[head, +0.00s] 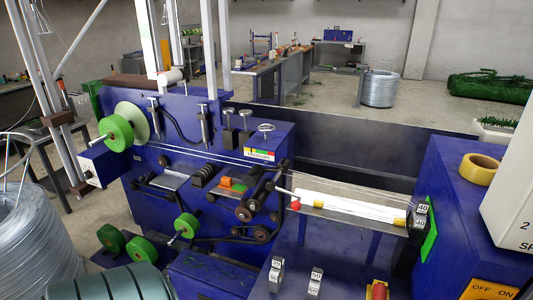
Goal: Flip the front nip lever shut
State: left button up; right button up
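A blue wire-twisting machine (215,170) fills the middle of the head view. A thin pale lever with a red ball knob (295,206) sticks out near its front, at the left end of a clear-covered trough (345,208). The knob is at the lower right end of the rod, which slants down from the black rollers (262,205). I take this as the front nip lever, but no label on it can be read. I cannot tell from this view whether its nip is open or shut. Neither of my grippers is in view.
Weights marked 40 (421,209) sit at the trough's right end. Green spools (117,132) are on the left. A yellow tape roll (480,169) lies on the right cabinet (455,215).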

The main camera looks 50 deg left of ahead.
aim_at(253, 175)
jog(key=j+u, duration=0.1)
jog(key=u, duration=0.4)
jog(key=j+u, duration=0.1)
jog(key=u, duration=0.35)
jog(key=j+u, duration=0.1)
jog(key=u, duration=0.4)
jog(key=z, duration=1.5)
jog(key=k+j, duration=0.35)
jog(key=i+j, duration=0.15)
jog(key=i, duration=0.1)
